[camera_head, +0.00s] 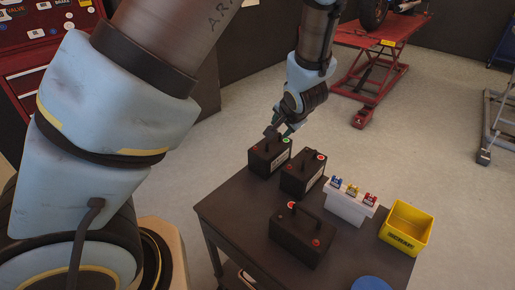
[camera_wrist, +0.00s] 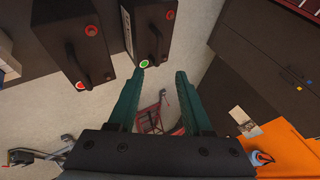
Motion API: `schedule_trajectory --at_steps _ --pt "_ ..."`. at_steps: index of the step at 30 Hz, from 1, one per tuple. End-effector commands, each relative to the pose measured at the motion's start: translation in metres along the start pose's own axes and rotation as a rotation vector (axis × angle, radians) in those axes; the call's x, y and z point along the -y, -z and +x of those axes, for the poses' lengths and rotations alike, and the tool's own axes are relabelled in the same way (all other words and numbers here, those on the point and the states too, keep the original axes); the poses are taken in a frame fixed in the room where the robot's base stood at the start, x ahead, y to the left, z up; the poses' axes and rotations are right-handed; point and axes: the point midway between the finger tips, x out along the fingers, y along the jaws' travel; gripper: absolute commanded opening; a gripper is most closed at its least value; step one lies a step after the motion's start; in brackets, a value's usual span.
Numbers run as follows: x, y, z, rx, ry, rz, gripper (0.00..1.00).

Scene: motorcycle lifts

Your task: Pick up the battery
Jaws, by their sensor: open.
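Three black batteries with top handles stand on a dark table (camera_head: 232,203). The far-left battery (camera_head: 264,160) has a green and a red terminal. A second battery (camera_head: 301,178) is just right of it, and a third battery (camera_head: 296,240) is nearer the front. My gripper (camera_head: 283,131) is above the far-left battery's back edge, with its fingers apart. In the wrist view my open gripper (camera_wrist: 162,70) has its left fingertip close to the green terminal of that battery (camera_wrist: 134,18); I cannot tell whether they touch. The second battery (camera_wrist: 45,30) is to its left. Nothing is between the fingers.
A white holder (camera_head: 347,207) with blue, yellow and red items and a yellow bin (camera_head: 405,229) stand on the table's right side. A blue round thing (camera_head: 371,284) is at the front edge. A red motorcycle lift (camera_head: 380,40) stands behind, with open floor between.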

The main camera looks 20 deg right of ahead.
Motion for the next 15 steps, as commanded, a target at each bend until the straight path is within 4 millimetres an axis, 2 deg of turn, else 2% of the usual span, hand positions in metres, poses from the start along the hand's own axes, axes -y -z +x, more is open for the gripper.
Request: schedule_trajectory --at_steps 4,12,15 --pt "-0.006 0.004 0.003 -0.003 0.024 0.035 0.5" --pt "-0.006 0.004 0.044 -0.002 0.024 0.035 0.5" --pt "-0.005 0.004 0.052 -0.003 0.023 0.034 0.5"
